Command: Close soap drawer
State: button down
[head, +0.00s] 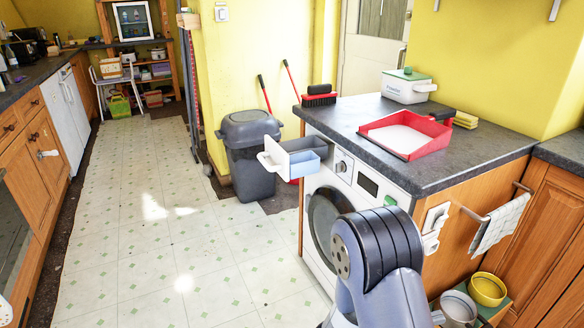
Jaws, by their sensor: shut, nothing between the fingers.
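The soap drawer (305,162) juts out from the upper left of the white washing machine (315,225), so it stands open. Its inside is grey and pale blue, and its white front with a handle (270,160) faces left, toward the bin. The machine's round dark door (324,215) is below, partly hidden by my arm. My arm's dark blue-grey links rise in front of the machine at the lower middle right. My gripper is not visible in this view.
A grey bin (250,160) stands just beyond the drawer. The dark worktop (440,165) above holds a red tray (408,136), a black-and-red brush (319,97) and a white box (408,86). The tiled floor (150,230) to the left is clear.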

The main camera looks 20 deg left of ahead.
aim_at(276, 155)
jog(key=i+j+u, duration=0.4)
jog(key=j, duration=0.3)
jog(key=i+j+u, duration=0.35)
jog(key=i+j, duration=0.8)
jog(key=i, duration=0.15)
